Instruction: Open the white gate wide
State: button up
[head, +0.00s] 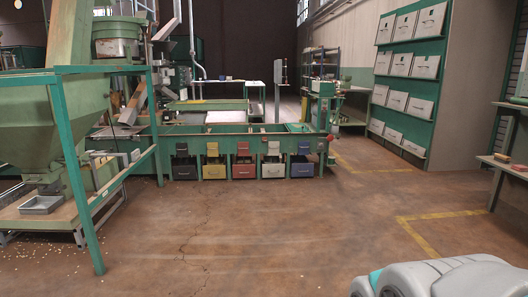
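The white gate (273,148) is a small pale panel on the front of the long green sorting bench, fourth from the left in a row of coloured gates. It stands above a white bin (273,171). It is far off and small, so I cannot tell how far it is open. Part of my arm shows at the lower right corner, well apart from the gate. My gripper's fingers are not in view.
A yellow gate (212,149), a red gate (243,149) and a blue gate (304,148) share the row. A green hopper stand (82,180) with a metal tray (41,205) stands at left. Open floor (240,225) lies before the bench.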

aim_at(273, 145)
jog(key=i+u, duration=0.1)
jog(key=i, duration=4.05)
jog(key=i+z, duration=0.1)
jog(key=i, duration=0.9)
jog(key=i+j, duration=0.2)
jog(key=i, duration=0.85)
jog(key=l+z, duration=0.05)
